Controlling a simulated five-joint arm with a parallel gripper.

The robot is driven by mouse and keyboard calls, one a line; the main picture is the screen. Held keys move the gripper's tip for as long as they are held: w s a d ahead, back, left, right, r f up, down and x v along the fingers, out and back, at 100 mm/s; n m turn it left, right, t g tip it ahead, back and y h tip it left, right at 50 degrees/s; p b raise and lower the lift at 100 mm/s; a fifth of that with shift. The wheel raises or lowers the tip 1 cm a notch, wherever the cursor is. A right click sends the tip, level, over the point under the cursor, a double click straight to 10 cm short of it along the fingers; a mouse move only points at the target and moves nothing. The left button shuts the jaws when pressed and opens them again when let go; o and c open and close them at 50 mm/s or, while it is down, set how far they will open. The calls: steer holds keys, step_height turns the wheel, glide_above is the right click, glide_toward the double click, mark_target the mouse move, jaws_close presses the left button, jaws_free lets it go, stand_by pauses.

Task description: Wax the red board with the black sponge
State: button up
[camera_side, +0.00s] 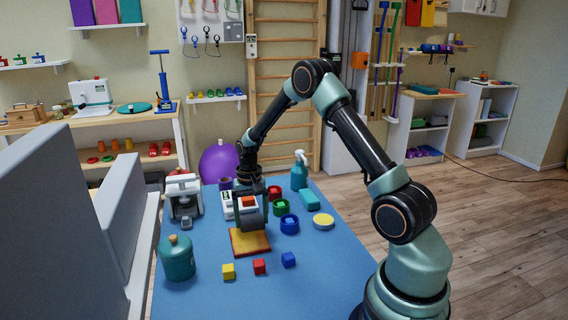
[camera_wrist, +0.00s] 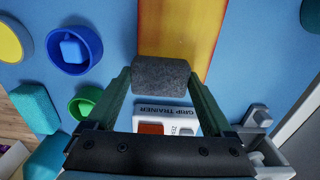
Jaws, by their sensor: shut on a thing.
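The board (camera_side: 249,243) lies flat on the blue table in the side view, with an orange-yellow top and red edges. It also shows in the wrist view (camera_wrist: 182,28), reaching up from the sponge. The dark grey-black sponge (camera_wrist: 160,77) is held between the two fingertips of my gripper (camera_wrist: 160,80) in the wrist view and covers the near end of the board. In the side view my gripper (camera_side: 250,212) points down over the far part of the board. The sponge's underside is hidden, so I cannot tell whether it touches the board.
A white grip trainer (camera_wrist: 165,112) stands close behind the sponge. Coloured rings, one blue (camera_side: 289,226), and a yellow disc (camera_side: 323,222) lie to the right. Yellow (camera_side: 229,271), red (camera_side: 259,267) and blue (camera_side: 289,260) cubes lie in front. A teal jar (camera_side: 177,259) stands left.

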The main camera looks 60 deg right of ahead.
mark_target(260, 250)
steer(key=shift+s+a, duration=3.55)
step_height(260, 250, up, 8)
